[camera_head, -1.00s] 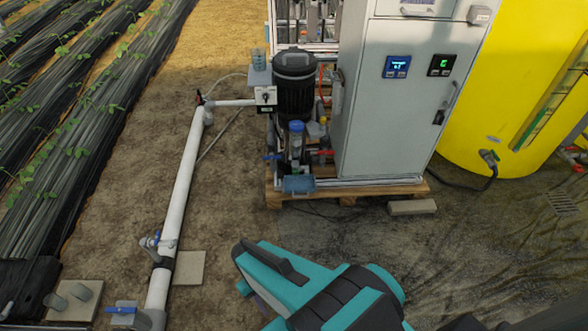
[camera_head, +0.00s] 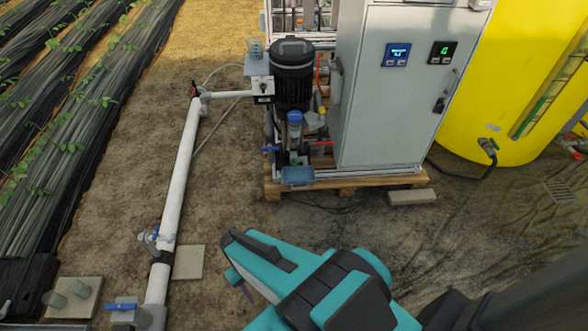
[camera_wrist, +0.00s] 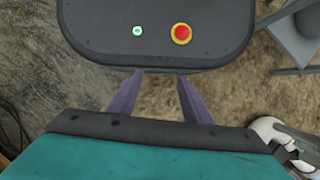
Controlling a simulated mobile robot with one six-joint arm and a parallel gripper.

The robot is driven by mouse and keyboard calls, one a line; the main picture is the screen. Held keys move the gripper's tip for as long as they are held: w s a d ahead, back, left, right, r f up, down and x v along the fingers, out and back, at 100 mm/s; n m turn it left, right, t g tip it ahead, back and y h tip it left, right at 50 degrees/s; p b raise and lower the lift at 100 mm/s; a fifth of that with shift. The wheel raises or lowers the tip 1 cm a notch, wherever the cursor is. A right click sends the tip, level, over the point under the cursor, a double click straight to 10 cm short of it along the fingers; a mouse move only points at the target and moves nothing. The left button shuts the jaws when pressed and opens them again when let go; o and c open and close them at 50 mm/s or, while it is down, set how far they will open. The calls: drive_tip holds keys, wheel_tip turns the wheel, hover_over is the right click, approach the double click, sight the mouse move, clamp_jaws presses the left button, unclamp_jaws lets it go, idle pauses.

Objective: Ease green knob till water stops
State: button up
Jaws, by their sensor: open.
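I cannot make out a green knob in either view, nor any running water. On the skid in the head view, small blue and red handles (camera_head: 270,149) sit low by the black pump (camera_head: 293,78). A blue valve handle (camera_head: 120,306) sits at the pipe's near end, and another (camera_head: 154,233) a little farther up. My gripper (camera_wrist: 160,77) shows two purple fingers spread apart with nothing between them. In the head view my teal arm is over the bare ground, in front of the skid and well short of it.
The grey cabinet (camera_head: 384,120) stands on a wooden pallet (camera_head: 350,185), with a yellow tank (camera_head: 490,70) to its right. A white pipe (camera_head: 182,165) runs along the left. A loose block (camera_head: 411,196) lies before the pallet. Bare soil lies between pipe and pallet.

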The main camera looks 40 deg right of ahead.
drive_tip(key=w+d+f+m+t+y+b, duration=0.1)
drive_tip(key=w+d+f+m+t+b, duration=0.15)
drive_tip(key=w+f+m+b, duration=0.4)
drive_tip(key=w+d+f+m+t+y+b, duration=0.1)
drive_tip(key=w+m+t+b, duration=0.25)
drive_tip(key=w, duration=0.65)
drive_tip(key=w+d+f+m+t+h+b, duration=0.15)
drive_tip(key=w+d+m+t+b, duration=0.35)
drive_tip(key=w+d+m+b, duration=0.55)
drive_tip(key=w+d+r+m+t+h+b, duration=0.1)
drive_tip(key=w+d+m+t+h+b, duration=0.15)
drive_tip(key=d+m, duration=0.4)
drive_tip(key=w+d+m+t+h+b, duration=0.2)
drive_tip(key=w+d+m+b, duration=0.15)
drive_tip(key=d, duration=0.65)
drive_tip(key=s+d+r+m+h+b, duration=0.1)
drive_tip(key=s+d+m+h+b, duration=0.1)
drive_tip(key=d+m, duration=0.3)
drive_tip(key=s+d+r+m+h+b, duration=0.1)
drive_tip(key=d+r+m+h+b, duration=0.1)
drive_tip(key=d, duration=0.9)
drive_tip(key=m+h+b, duration=0.1)
drive_tip(key=m+b, duration=0.1)
drive_tip(key=m, duration=0.1)
drive_tip(key=shift+s+h, duration=0.35)
drive_tip(key=shift+h, duration=0.05)
drive_tip(key=shift+d+g, duration=0.15)
drive_tip(key=shift+g, duration=0.1)
